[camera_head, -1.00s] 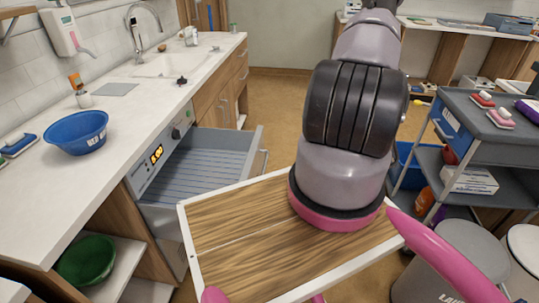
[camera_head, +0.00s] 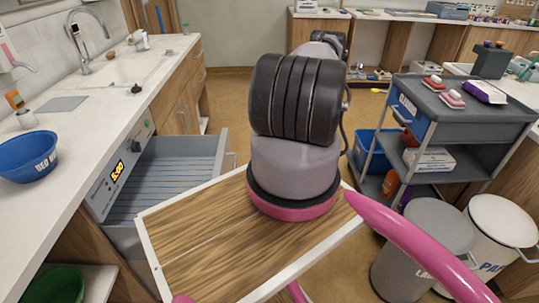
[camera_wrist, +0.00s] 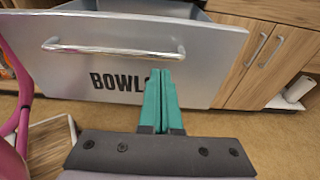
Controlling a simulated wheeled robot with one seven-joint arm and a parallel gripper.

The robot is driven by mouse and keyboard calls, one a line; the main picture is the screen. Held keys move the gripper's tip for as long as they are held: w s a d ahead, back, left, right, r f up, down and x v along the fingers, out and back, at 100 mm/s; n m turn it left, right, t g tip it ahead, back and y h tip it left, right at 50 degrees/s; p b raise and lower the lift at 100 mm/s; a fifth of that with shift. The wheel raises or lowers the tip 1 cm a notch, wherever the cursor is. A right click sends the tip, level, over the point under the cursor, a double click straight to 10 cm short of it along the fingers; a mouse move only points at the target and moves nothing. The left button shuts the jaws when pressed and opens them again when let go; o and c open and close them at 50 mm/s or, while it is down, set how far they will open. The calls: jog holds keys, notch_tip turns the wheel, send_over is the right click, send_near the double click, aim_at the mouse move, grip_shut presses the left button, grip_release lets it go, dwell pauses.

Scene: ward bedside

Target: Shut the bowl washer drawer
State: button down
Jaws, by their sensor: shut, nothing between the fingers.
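The bowl washer drawer (camera_head: 172,152) is pulled out from under the counter at the left of the head view. Its grey ribbed inside is bare where it shows. In the wrist view its grey front (camera_wrist: 215,75), lettered "BOWL" with the end covered by my fingers, fills the upper part, with a silver bar handle (camera_wrist: 115,50) across it. My gripper (camera_wrist: 164,72) is shut and empty, its teal fingers pointing at the drawer front just below the handle's right end. I cannot tell whether they touch it. In the head view my gripper is hidden behind my arm.
The washer panel (camera_head: 117,172) reads 5:00. A blue bowl (camera_head: 28,157) stands on the counter (camera_head: 62,130), and a green bowl (camera_head: 62,285) on a shelf below. A grey trolley (camera_head: 465,120) and lidded bins (camera_head: 440,225) stand at right. Floor shows between drawer and trolley.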

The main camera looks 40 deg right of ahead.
jog(key=x, duration=0.6)
jog(key=shift+a, duration=0.2)
jog(key=shift+w+a, duration=0.1)
jog(key=shift+w, duration=0.05)
jog(key=r+x, duration=0.3)
jog(key=x, duration=1.3)
jog(key=a+r+x, duration=0.1)
jog(key=r+x, duration=0.2)
jog(key=x, duration=1.4)
jog(key=shift+w+a+r, duration=0.25)
jog(key=shift+w+r, duration=0.15)
jog(key=shift+w, duration=0.05)
jog(key=shift+a+r, duration=0.1)
